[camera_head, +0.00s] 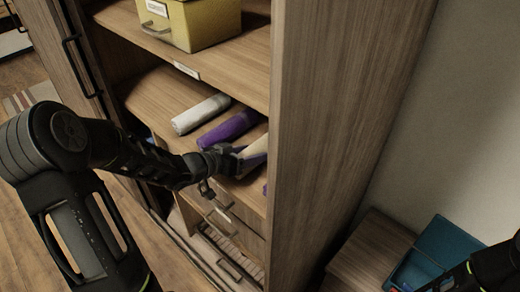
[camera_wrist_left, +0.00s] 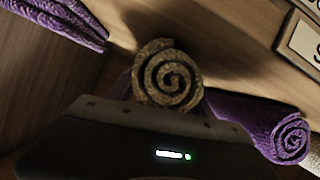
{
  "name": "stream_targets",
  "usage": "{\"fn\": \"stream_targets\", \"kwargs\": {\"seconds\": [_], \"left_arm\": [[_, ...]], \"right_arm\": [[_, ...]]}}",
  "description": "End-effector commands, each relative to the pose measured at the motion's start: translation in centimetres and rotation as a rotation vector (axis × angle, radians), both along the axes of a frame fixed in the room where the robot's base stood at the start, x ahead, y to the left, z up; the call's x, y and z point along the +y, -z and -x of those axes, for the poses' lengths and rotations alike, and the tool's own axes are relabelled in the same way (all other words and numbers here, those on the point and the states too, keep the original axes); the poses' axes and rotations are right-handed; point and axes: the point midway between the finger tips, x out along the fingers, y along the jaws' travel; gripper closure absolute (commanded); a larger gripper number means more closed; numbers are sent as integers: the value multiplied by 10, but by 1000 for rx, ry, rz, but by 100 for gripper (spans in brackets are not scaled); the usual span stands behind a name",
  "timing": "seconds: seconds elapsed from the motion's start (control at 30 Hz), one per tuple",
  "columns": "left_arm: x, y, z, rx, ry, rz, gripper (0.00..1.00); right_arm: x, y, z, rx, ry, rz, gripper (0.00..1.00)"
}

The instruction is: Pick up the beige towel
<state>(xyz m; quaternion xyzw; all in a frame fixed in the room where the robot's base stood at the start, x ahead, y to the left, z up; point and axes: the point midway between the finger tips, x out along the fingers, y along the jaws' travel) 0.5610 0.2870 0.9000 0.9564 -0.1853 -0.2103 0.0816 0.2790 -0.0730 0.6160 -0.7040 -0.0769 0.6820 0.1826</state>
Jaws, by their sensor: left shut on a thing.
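The beige towel (camera_head: 256,150) is a roll on the middle shelf of the wooden cabinet, partly hidden by the cabinet's side panel and my gripper. My left gripper (camera_head: 238,160) reaches in from the left and is shut on the near end of this roll. In the left wrist view the towel's spiral end (camera_wrist_left: 168,78) stands up just beyond the gripper body (camera_wrist_left: 140,135), which hides the fingers. I cannot tell whether the towel is clear of the shelf. Part of my right arm (camera_head: 490,268) shows at the lower right; its jaws cannot be made out.
A purple rolled towel (camera_head: 229,129) and a white one (camera_head: 201,114) lie left of the beige roll. Purple rolls flank it in the wrist view (camera_wrist_left: 275,130). The side panel (camera_head: 325,120) stands close on the right. A yellow box (camera_head: 205,25) sits on the upper shelf.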

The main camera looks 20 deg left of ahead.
Motion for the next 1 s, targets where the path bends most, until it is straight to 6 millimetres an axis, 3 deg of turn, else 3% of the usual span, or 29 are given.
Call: {"fn": "stream_targets", "kwargs": {"seconds": [0.47, 0.77, 1.0], "left_arm": [[0, 0, 0, 0, 0, 0, 84], [0, -4, 0, -1, 0, -1, 85], [0, -37, -1, -5, 2, -4, 85]], "right_arm": [[0, 0, 0, 0, 0, 0, 64], [0, -1, 0, 0, 0, 0, 64], [0, -9, 0, 0, 0, 0, 64]]}}
